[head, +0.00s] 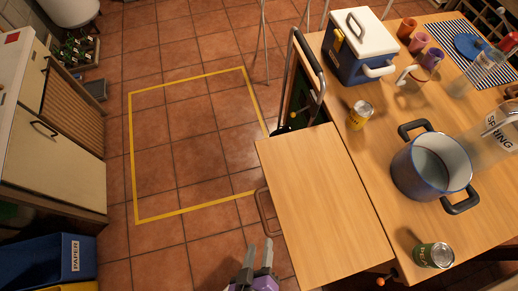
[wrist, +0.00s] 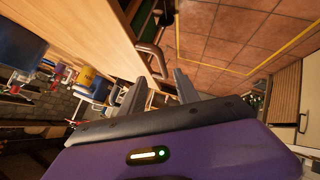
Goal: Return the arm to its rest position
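My gripper (head: 259,246) is at the bottom of the head view, over the tiled floor just left of the near end of the wooden table (head: 320,210). Its two grey fingers stand apart with nothing between them. In the wrist view my gripper (wrist: 159,80) also shows a clear gap between the fingers, and its purple body fills the bottom. A metal bar handle (wrist: 152,52) on the table's side lies beyond the fingertips. I cannot tell how close it is.
The table carries a blue pot (head: 430,170), a yellow can (head: 359,115), a green can (head: 433,256) and a blue-and-white cooler (head: 358,45). A yellow line (head: 134,160) marks clear floor. A cabinet (head: 60,150) and blue paper bin (head: 45,260) stand left.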

